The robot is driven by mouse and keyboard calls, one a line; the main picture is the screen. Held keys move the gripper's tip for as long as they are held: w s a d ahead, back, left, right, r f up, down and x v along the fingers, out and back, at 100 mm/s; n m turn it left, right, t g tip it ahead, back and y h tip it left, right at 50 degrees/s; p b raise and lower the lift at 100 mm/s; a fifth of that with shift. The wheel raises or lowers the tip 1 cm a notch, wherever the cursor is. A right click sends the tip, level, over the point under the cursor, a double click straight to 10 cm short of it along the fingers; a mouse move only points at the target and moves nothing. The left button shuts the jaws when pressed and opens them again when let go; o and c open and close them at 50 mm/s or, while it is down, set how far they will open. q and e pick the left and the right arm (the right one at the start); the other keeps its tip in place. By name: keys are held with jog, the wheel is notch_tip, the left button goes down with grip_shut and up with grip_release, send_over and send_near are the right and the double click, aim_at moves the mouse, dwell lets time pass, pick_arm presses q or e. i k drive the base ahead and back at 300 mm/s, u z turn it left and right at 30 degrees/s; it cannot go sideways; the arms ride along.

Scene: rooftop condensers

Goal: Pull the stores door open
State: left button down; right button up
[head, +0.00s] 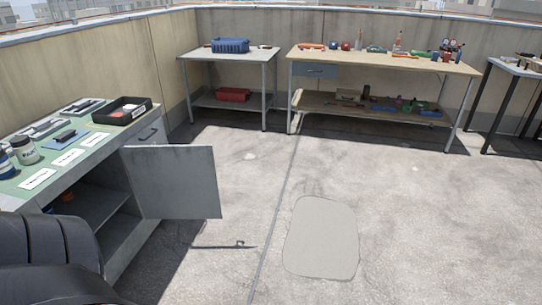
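A flat grey door (177,183) stands swung open on the green-topped cabinet (112,245) at the left, and I take it as the stores door. It sticks out from the cabinet front toward the right. The opening beside it shows a dark inside with a grey shelf (92,207) and a small orange-brown thing on it. No handle shows on the face of the door turned to me. Neither of my grippers is in view. A black part of my own arm fills the lower left corner and hides the near end of the cabinet.
A black tray (122,111), jars and labelled cards lie on the cabinet top. A small table (228,52) with a blue crate and a long workbench (385,62) with tools stand along the back wall. The concrete floor (400,215) right of the door is clear.

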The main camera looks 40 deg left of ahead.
aim_at(174, 181)
jog(key=u, duration=0.05)
jog(key=i, duration=1.9)
jog(key=u, duration=0.8)
jog(key=i, duration=2.1)
jog(key=u, duration=2)
jog(key=i, duration=0.75)
jog(key=u, duration=0.7)
